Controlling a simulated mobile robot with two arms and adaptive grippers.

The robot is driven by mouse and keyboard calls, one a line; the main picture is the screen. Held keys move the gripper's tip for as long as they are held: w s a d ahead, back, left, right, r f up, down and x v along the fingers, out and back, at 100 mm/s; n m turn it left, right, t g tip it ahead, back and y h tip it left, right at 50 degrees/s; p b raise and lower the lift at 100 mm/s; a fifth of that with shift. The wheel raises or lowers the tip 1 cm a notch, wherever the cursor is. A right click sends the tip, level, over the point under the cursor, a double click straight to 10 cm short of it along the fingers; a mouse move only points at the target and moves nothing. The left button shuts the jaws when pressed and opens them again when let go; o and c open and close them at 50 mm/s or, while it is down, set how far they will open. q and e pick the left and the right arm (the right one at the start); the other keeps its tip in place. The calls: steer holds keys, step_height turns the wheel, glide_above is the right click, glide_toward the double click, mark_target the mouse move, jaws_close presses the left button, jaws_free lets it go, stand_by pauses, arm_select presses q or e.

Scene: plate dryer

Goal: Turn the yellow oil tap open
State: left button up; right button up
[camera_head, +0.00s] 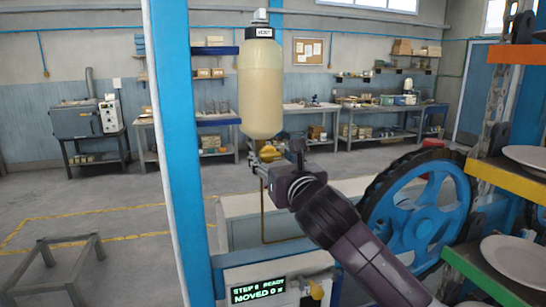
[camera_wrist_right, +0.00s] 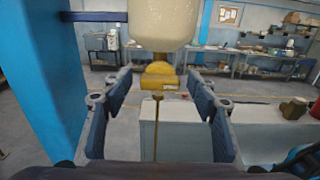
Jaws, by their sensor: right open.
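The yellow oil tap (camera_head: 270,153) sits right under the hanging cream oil bottle (camera_head: 261,92). In the wrist view the tap (camera_wrist_right: 160,77) shows at the middle, below the bottle's base (camera_wrist_right: 163,22). My right gripper (camera_head: 282,163) is at the tap in the head view and partly covers it. In the wrist view my right gripper (camera_wrist_right: 160,84) is open, with one blue finger on each side of the tap and visible gaps between. A thin brass pipe (camera_wrist_right: 158,125) runs down below the tap. My left gripper is not in view.
A blue post (camera_head: 184,150) stands close on the left. A blue wheel with a black tyre (camera_head: 415,205) is at the right, beside racks with white plates (camera_head: 522,258). A small display (camera_head: 258,290) is below. Floor at the left is mostly free around a low stool frame (camera_head: 70,262).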

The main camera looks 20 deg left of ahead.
steer(key=c, duration=1.2)
steer(key=shift+o, duration=0.2)
steer(key=shift+m, duration=0.3)
steer(key=m, duration=0.3)
steer(key=shift+d+m+p, duration=0.1)
steer(key=shift+m+p, duration=0.2)
steer(key=shift+p, duration=0.05)
steer(key=m, duration=0.4)
steer(key=shift+m, duration=0.3)
steer(key=m, duration=0.4)
steer(key=shift+w+d+m, duration=0.1)
steer(key=shift+m, duration=0.2)
steer(key=shift+f+m, duration=0.15)
steer(key=shift+m, duration=2.15)
